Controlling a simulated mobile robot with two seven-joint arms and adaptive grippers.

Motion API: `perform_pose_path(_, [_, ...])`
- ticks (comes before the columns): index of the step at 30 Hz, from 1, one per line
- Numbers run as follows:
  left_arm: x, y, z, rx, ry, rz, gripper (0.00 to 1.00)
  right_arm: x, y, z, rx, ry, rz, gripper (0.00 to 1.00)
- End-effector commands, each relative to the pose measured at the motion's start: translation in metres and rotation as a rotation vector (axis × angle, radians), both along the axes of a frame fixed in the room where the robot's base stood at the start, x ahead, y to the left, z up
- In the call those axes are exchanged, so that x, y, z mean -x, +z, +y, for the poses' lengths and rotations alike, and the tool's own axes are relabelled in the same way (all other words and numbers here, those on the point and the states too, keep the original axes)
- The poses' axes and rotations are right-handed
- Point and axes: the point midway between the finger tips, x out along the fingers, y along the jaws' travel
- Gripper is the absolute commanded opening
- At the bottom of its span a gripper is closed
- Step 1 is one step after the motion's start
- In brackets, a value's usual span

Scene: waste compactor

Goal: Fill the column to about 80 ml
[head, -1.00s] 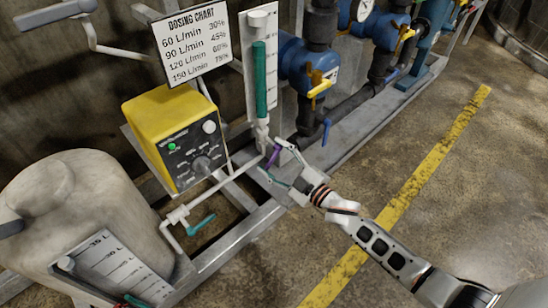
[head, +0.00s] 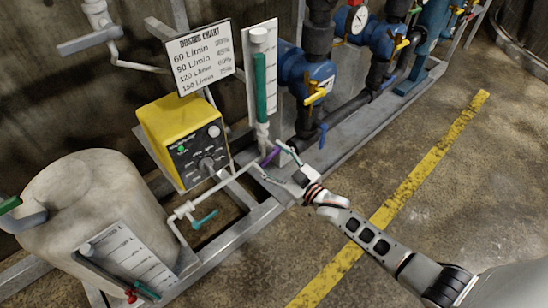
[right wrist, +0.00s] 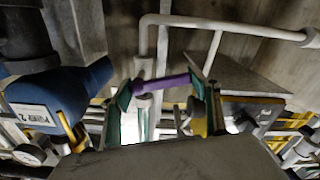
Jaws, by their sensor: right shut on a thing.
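The calibration column (head: 259,85) is an upright tube on a white scale board beside the yellow pump. Green fills most of it, with its top a little below the white cap. The scale numbers are too small to read. A purple valve handle (head: 270,157) sits just below the column's foot, and it lies slantwise. My right gripper (head: 278,166) is shut on this handle. In the right wrist view the purple handle (right wrist: 166,86) spans between the two green-padded fingers. My left gripper is not in view.
The yellow pump (head: 178,130) has a knob and a green light. A dosing chart (head: 204,57) hangs above it. A white tank (head: 75,200) stands at left, and a teal-handled valve (head: 204,219) is on the low pipe. Blue meters (head: 310,75) stand right; the floor at right is clear.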

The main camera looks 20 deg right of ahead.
Motion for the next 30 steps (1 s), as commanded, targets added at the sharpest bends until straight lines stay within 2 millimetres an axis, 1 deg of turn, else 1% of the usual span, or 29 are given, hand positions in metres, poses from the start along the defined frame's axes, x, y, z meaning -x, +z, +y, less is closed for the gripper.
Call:
perform_pose_path(1, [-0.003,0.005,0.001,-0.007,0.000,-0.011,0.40,-0.002,0.009,0.000,-0.033,0.000,0.005,0.23])
perform_pose_path(4, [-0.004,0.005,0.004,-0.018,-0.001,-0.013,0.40,-0.002,0.010,0.000,-0.100,-0.001,0.030,0.23])
perform_pose_path(12, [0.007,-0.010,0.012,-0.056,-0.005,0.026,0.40,-0.001,0.011,0.000,-0.226,0.000,0.079,0.23])
perform_pose_path(17, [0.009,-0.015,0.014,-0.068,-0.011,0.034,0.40,0.000,0.010,0.000,-0.260,-0.001,0.094,0.23])
perform_pose_path(30, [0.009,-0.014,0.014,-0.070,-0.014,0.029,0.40,0.001,0.009,0.001,-0.279,0.000,0.102,0.23])
